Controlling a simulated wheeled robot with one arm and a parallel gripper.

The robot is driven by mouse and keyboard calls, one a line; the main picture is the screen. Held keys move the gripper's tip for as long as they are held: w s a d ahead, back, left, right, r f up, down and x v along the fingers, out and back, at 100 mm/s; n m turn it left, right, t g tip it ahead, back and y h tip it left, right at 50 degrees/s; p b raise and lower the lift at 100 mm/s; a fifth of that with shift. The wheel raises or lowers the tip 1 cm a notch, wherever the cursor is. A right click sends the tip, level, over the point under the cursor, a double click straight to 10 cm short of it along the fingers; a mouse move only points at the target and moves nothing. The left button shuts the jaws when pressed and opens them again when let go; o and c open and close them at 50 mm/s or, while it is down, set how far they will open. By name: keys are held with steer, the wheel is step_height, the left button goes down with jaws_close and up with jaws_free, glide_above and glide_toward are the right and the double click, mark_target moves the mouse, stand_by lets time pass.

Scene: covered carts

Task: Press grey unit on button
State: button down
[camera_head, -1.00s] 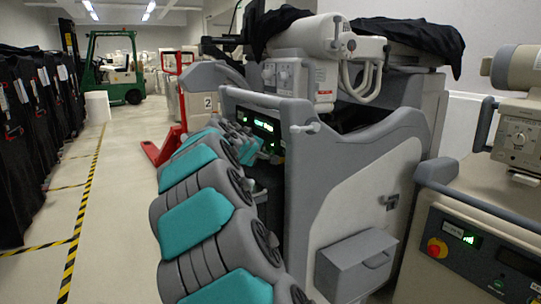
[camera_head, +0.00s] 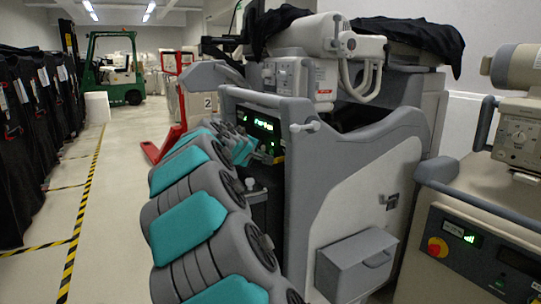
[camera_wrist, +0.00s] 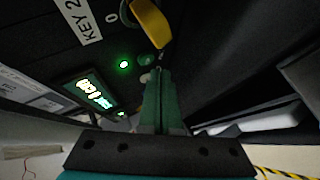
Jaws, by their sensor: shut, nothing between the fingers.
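The grey unit (camera_head: 345,185) stands in the middle of the head view. Its dark control panel (camera_head: 258,123) has a lit green display, partly behind my arm. My gripper is hard to make out there, at the panel's lower edge. In the wrist view my gripper (camera_wrist: 160,74) is shut and empty, its green fingers pointing at the panel. A round green button (camera_wrist: 144,59) lies just beyond the fingertips, partly hidden; I cannot tell whether they touch. A yellow handle (camera_wrist: 151,22), a lit green lamp (camera_wrist: 124,64) and the green display (camera_wrist: 91,92) are close by.
A beige unit (camera_head: 462,255) with a red and yellow knob stands at the right, close to the grey unit. A red pallet jack (camera_head: 172,140) and green forklift (camera_head: 112,70) stand behind. Dark covered carts (camera_head: 30,140) line the left; the aisle floor is clear.

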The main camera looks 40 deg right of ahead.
steer(key=shift+w+a+b, duration=0.2)
steer(key=shift+a, duration=0.6)
steer(key=shift+w+a+b, duration=0.15)
steer(key=shift+a+b, duration=0.05)
steer(key=shift+a, duration=0.6)
steer(key=shift+w+a+b, duration=0.2)
steer(key=shift+a, duration=0.6)
steer(key=s+a+f+n+y, duration=0.1)
steer(key=s+a+f+y, duration=0.25)
steer(key=s+a, duration=0.45)
steer(key=s+a+f+y, duration=0.2)
steer(key=s+a+f, duration=0.15)
steer(key=a, duration=0.75)
steer(key=s+a+f+n+y, duration=0.1)
steer(key=s+a+f+y, duration=0.25)
steer(key=s+a, duration=0.45)
steer(key=s+a+f+m+g+y, duration=0.1)
steer(key=s+a+f+g, duration=0.1)
steer(key=s, duration=0.6)
steer(key=s+a+f+m+g, duration=0.1)
steer(key=s+a+f+g, duration=0.2)
steer(key=s+f, duration=0.4)
steer(key=s+a+f+m+g+y, duration=0.1)
steer(key=s+a+f, duration=0.3)
steer(key=s, duration=0.4)
steer(key=shift+s+a+f+m+g+y, duration=0.25)
steer(key=shift+s+m+g+y, duration=0.1)
steer(key=shift+g, duration=0.35)
